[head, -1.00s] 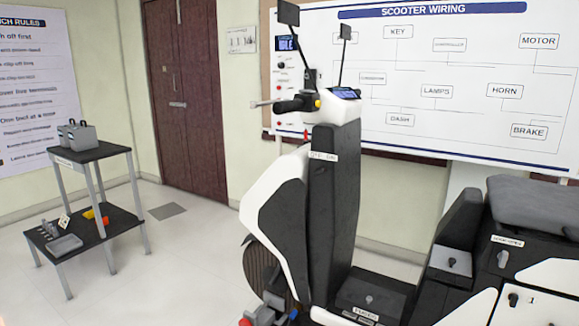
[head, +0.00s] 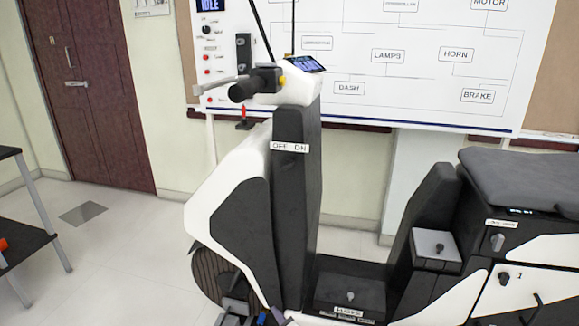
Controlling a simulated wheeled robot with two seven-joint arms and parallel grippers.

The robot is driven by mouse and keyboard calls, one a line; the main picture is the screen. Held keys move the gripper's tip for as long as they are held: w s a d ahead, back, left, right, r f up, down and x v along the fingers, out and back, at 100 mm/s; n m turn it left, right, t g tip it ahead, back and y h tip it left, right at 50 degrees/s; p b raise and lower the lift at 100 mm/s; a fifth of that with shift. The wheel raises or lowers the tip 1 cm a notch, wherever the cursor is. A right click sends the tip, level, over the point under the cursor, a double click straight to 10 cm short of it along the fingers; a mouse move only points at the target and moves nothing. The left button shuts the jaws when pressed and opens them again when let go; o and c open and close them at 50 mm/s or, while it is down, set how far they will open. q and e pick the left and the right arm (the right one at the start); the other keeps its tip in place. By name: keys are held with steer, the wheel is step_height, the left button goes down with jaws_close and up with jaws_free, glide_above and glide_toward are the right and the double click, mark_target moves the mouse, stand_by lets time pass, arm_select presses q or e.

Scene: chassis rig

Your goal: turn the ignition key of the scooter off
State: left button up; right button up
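The scooter (head: 229,190) stands upright on the right half, with white and black panels. A white "OFF ON" label (head: 289,147) is on its dark front column, below the handlebar (head: 255,84). I cannot make out a key or its angle at that label.
A knob (head: 440,248) sits on a grey plate before the seat (head: 520,178). Another knob (head: 350,296) is on the footwell box. A dark-shelved trolley (head: 22,245) stands at the left edge. The floor (head: 125,265) between trolley and scooter is clear.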

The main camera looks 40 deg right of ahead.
steer(key=w+d+r+m+t+h, duration=0.1)
steer(key=w+d+r+h, duration=0.25)
steer(key=r, duration=0.45)
steer(key=w+d+r+m+h, duration=0.2)
steer(key=w+r, duration=0.2)
steer(key=r, duration=0.4)
steer(key=m+h+p, duration=0.1)
steer(key=m+h, duration=0.2)
steer(key=h, duration=0.2)
glide_toward(286, 167)
steer(key=p+x, duration=0.2)
steer(key=x, duration=0.5)
steer(key=shift+w+d+r, duration=0.15)
steer(key=shift+w+d, duration=0.05)
steer(key=shift+d, duration=0.15)
steer(key=shift+w+d, duration=0.3)
steer(key=shift+y, duration=0.25)
steer(key=shift+c, duration=0.3)
steer(key=c, duration=1)
